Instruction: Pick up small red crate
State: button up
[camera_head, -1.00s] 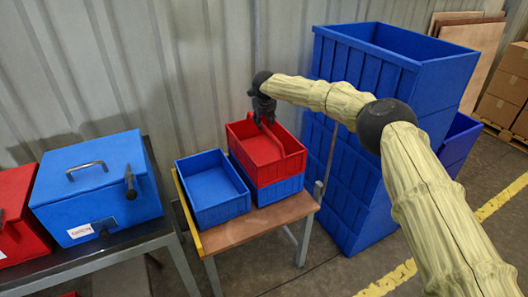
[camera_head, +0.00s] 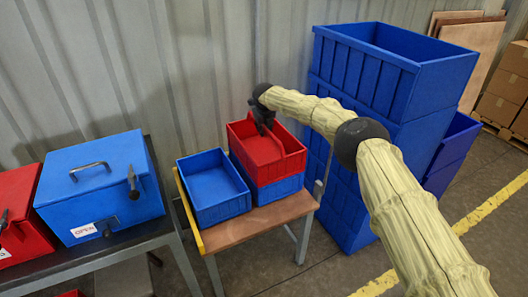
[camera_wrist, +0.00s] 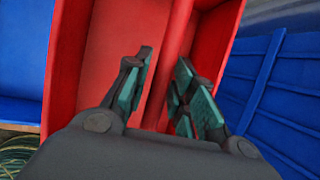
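The small red crate (camera_head: 270,151) sits on top of a blue crate (camera_head: 275,189) on the small wooden table. My gripper (camera_head: 263,128) is at the crate's opening, pointing down. I cannot tell whether a finger touches the bar.
An empty blue crate (camera_head: 213,187) stands left of the stack on the table (camera_head: 235,235). Tall stacked blue crates (camera_head: 390,75) stand close on the right. A metal wall (camera_head: 200,80) is behind. A blue lidded box (camera_head: 100,180) stands at the left.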

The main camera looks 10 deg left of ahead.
grip_shut()
jog(key=shift+r, duration=0.15)
jog(key=shift+r+b, duration=0.65)
jog(key=shift+r, duration=0.9)
jog(key=shift+s+r, duration=0.1)
jog(key=shift+s, duration=0.05)
jog(key=s+d+r, duration=0.1)
jog(key=s+r, duration=0.2)
jog(key=s, duration=0.4)
jog(key=s+d+r+p, duration=0.1)
jog(key=s+r, duration=0.2)
jog(key=s, duration=0.5)
jog(key=shift+s+d, duration=0.2)
jog(key=shift+s, duration=0.05)
jog(key=shift+a, duration=0.1)
